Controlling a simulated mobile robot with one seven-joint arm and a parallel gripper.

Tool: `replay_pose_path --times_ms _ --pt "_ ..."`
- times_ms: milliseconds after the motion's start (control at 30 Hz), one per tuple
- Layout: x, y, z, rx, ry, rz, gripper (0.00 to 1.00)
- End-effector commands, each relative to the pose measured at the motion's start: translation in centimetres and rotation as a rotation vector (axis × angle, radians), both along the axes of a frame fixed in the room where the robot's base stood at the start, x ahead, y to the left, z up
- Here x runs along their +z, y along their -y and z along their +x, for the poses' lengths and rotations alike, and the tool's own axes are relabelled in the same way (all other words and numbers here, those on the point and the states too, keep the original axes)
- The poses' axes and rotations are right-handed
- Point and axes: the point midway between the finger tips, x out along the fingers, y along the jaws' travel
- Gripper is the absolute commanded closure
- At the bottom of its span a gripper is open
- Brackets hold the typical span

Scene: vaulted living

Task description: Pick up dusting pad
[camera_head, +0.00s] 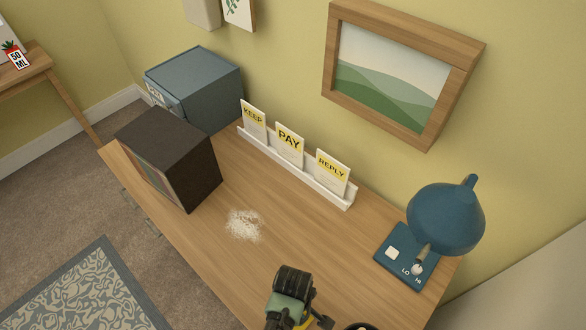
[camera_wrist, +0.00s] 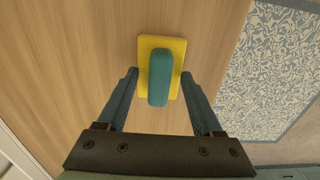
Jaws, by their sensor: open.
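The dusting pad is a yellow rectangular pad (camera_wrist: 146,58) with a rounded teal handle (camera_wrist: 160,78) along its middle. It lies on the wooden desk top in the wrist view. My gripper (camera_wrist: 160,74) is open, with one finger on each side of the handle, and the fingertips are near the pad's side edges. I see gaps between the fingers and the handle; I cannot tell the height between them. In the head view my wrist hides most of the pad, and only a small yellow edge (camera_head: 309,322) shows at the bottom.
White powder (camera_head: 244,225) lies on the desk (camera_head: 215,245). Around it are a dark box (camera_head: 180,160), a blue-grey box (camera_head: 200,85), a letter rack (camera_head: 300,170) with cards, and a blue lamp (camera_head: 445,220). A dark round rim (camera_head: 360,326) shows right of my gripper.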

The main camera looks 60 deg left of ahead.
Motion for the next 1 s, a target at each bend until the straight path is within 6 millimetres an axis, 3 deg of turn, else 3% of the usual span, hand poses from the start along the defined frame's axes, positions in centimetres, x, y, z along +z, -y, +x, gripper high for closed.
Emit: replay_pose_path --times_ms 167,533,1000 --pt "0.03 -0.02 0.03 0.000 0.001 0.001 0.32" --pt "0.04 -0.01 0.02 0.000 0.001 0.000 0.99" --pt "0.80 -0.07 0.11 0.000 0.003 0.003 1.00"
